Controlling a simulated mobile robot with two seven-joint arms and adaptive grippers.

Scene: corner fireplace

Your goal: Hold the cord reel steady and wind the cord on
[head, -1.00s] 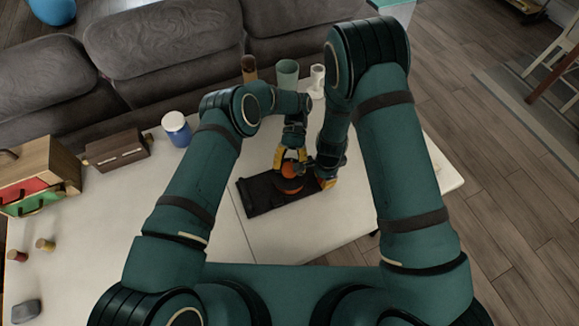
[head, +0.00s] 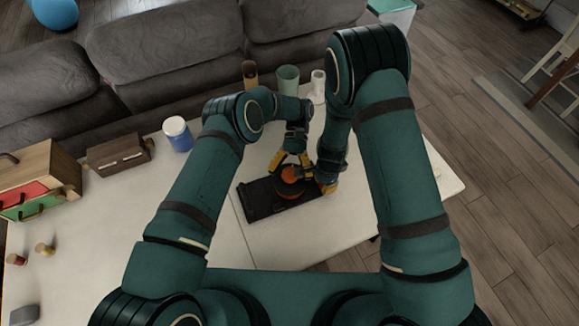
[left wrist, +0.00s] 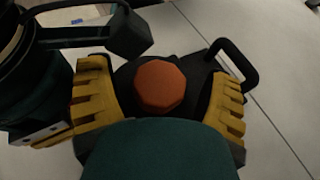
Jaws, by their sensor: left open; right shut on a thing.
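The cord reel is a flat black base (head: 262,203) on the white table, with a round dark red and orange drum (head: 289,188) on it. In the left wrist view an orange eight-sided knob (left wrist: 159,86) stands at its middle, and a black loop handle (left wrist: 248,62) sticks out at one end. My left gripper (head: 291,162) is open above the drum, its yellow fingers spread on either side of the knob, apart from it. My right gripper (head: 324,182) is shut at the right end of the reel. Its fingertips and exact hold are partly hidden. I cannot make out the cord.
A green cup (head: 288,78), a white cup (head: 318,86) and a brown cylinder (head: 250,73) stand behind the arms. A blue jar (head: 177,134), a brown box (head: 118,153) and a drawer unit (head: 40,182) are at left.

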